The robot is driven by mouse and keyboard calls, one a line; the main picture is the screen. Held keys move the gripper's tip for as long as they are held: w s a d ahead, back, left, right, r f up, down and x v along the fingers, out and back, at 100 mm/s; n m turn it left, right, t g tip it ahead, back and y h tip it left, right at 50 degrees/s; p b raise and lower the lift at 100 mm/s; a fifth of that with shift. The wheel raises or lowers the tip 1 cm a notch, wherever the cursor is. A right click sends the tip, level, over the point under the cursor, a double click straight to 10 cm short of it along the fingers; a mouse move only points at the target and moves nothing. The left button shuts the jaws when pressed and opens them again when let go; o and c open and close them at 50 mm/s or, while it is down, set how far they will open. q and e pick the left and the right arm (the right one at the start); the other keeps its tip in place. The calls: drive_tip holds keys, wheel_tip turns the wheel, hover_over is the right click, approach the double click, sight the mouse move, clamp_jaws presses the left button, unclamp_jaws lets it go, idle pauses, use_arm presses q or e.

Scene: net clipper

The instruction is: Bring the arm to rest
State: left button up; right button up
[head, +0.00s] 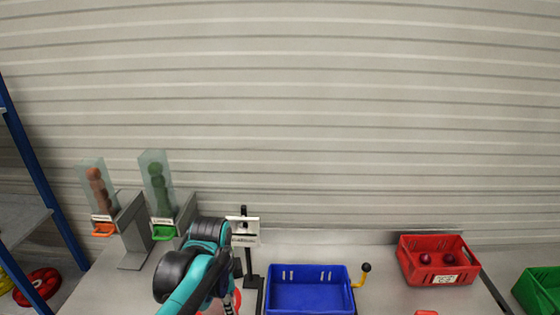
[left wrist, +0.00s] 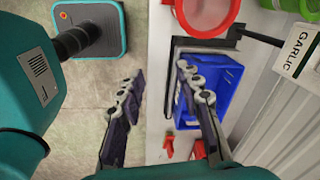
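My left arm (head: 205,265) rises from the bottom edge of the head view, left of the blue crate; it hides part of the table and its own fingers are hard to make out there. In the left wrist view the left gripper (left wrist: 158,76) has its two fingers well apart with nothing between them. One finger is over the floor, the other in front of the blue crate (left wrist: 222,88). My right gripper is in neither view.
The blue crate (head: 310,289) looks empty. A red crate (head: 438,276) with dark red round items stands right, a green crate (head: 541,290) at the far right. Two clear dispensers (head: 156,170) stand left. A red round rim (left wrist: 204,28) is near the GARLIC sign (left wrist: 299,52).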

use_arm(q)
drive_tip(key=s+a+f+n+t+b, duration=0.1)
drive_tip(key=s+f+n+t+b, duration=0.1)
drive_tip(key=f+n+b, duration=0.3)
drive_tip(key=s+a+f+n+t+b, duration=0.2)
drive_tip(key=s+f+n+b, duration=0.2)
drive_tip(key=f+b, duration=0.6)
drive_tip(key=s+a+f+n+t+b, duration=0.2)
drive_tip(key=s+f+n+b, duration=0.1)
drive_tip(key=f+n+b, duration=0.3)
wheel_tip(320, 180, down, 4)
drive_tip(key=shift+s+f+b, duration=0.25)
drive_tip(key=shift+s+b, duration=0.15)
drive_tip(key=shift+b, duration=0.75)
drive_tip(key=shift+a, duration=0.1)
